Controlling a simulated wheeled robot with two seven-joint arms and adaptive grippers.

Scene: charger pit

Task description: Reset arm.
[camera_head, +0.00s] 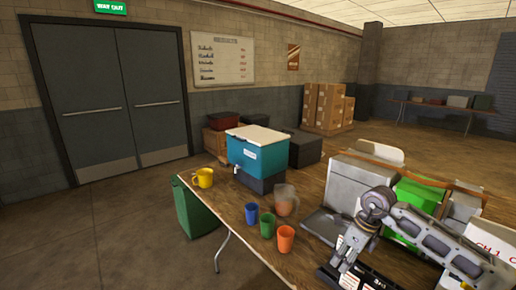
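My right arm comes in from the right and bends down over the near right part of the wooden table (262,228). Its gripper (342,262) points down above a dark, printed item (372,280) at the table's near side. The fingers are small and partly merge with the dark item behind them, so I cannot tell if they are open or touching it. No held object can be made out. My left gripper is not in view.
A yellow mug (203,178), a teal cooler (258,152), a clear pitcher (286,200), and blue (252,214), green (267,226) and orange (285,239) cups stand left of the arm. A grey box (352,186) and green item (420,194) stand behind it.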

